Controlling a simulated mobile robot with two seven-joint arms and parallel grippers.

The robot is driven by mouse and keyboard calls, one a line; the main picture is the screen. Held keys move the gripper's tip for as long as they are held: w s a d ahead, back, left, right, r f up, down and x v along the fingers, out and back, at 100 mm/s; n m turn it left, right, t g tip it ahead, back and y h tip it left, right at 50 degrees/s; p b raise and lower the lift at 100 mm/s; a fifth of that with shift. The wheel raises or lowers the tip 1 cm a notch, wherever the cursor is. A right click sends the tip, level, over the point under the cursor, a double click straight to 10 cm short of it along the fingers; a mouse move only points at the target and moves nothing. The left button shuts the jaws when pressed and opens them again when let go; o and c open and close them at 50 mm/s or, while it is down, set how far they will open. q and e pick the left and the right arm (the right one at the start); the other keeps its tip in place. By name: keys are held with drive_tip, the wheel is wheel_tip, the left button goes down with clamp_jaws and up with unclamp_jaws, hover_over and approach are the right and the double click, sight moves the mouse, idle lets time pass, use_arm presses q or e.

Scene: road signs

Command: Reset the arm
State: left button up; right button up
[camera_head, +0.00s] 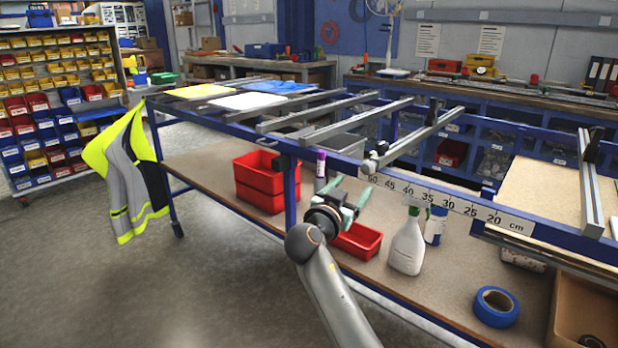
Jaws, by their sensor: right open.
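My right gripper (348,197) is in front of the near edge of a blue-framed workbench, its green-tipped fingers apart and empty. My right arm (335,290) rises to it from the bottom of the view. The gripper is in front of the bench's lower shelf, near a purple-capped tube (320,165) and a red bin (357,241), and does not appear to hold anything. My left gripper is not in view.
The blue-framed bench with metal rails (345,124) spans the middle and right. Its shelf holds red bins (266,182), a white spray bottle (407,244) and blue tape (496,306). A hi-vis vest (125,172) hangs at its left end. The floor (130,290) at left is clear.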

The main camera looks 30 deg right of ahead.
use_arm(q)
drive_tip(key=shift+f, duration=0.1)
